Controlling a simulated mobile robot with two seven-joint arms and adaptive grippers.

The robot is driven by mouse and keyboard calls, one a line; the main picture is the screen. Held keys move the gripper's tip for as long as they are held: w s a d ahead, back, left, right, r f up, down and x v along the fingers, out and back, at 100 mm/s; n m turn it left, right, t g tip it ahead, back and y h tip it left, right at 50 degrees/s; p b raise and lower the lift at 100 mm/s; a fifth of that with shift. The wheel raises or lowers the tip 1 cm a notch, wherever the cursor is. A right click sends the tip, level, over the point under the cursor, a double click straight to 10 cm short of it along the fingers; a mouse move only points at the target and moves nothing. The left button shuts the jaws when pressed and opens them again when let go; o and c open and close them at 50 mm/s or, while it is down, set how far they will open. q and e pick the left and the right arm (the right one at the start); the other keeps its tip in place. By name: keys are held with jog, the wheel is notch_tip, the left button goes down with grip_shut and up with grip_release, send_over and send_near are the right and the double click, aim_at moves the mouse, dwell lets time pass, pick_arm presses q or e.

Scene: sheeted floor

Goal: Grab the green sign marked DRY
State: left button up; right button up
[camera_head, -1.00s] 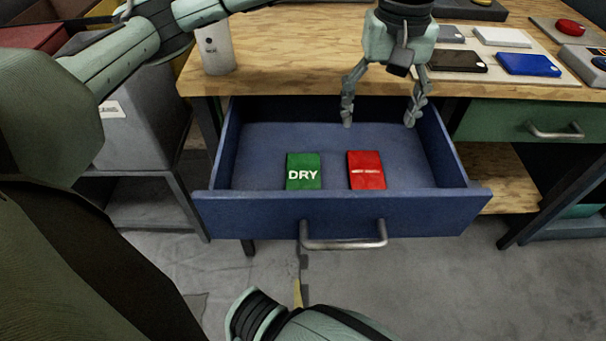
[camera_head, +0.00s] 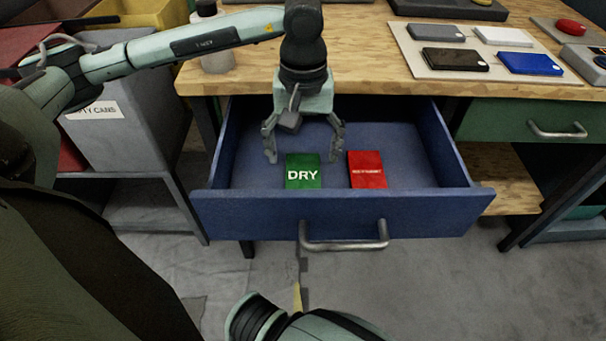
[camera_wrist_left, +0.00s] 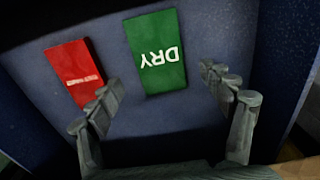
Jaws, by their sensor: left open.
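The green sign marked DRY (camera_head: 303,171) lies flat in the open blue drawer, left of a red sign (camera_head: 366,170). My left gripper (camera_head: 302,158) is open and empty, pointing down into the drawer above and just behind the green sign, with its fingers spread to either side. In the left wrist view the green sign (camera_wrist_left: 158,50) lies ahead of the open fingers (camera_wrist_left: 166,108), with the red sign (camera_wrist_left: 75,72) beside it. I see no contact between the fingers and the sign. My right gripper is not in view.
The blue drawer (camera_head: 340,214) has raised walls around the signs and a metal front handle (camera_head: 344,246). The wooden worktop (camera_head: 372,65) overhangs the drawer's back. A tray (camera_head: 437,66) with several coloured blocks sits on the worktop. A grey bin (camera_head: 128,130) stands at left.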

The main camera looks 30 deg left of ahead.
aim_at(303, 170)
pick_arm(q)
notch_tip(303, 170, down, 3)
jog(key=shift+s+f, duration=0.1)
jog(key=shift+f, duration=0.1)
jog(key=c, duration=1.1)
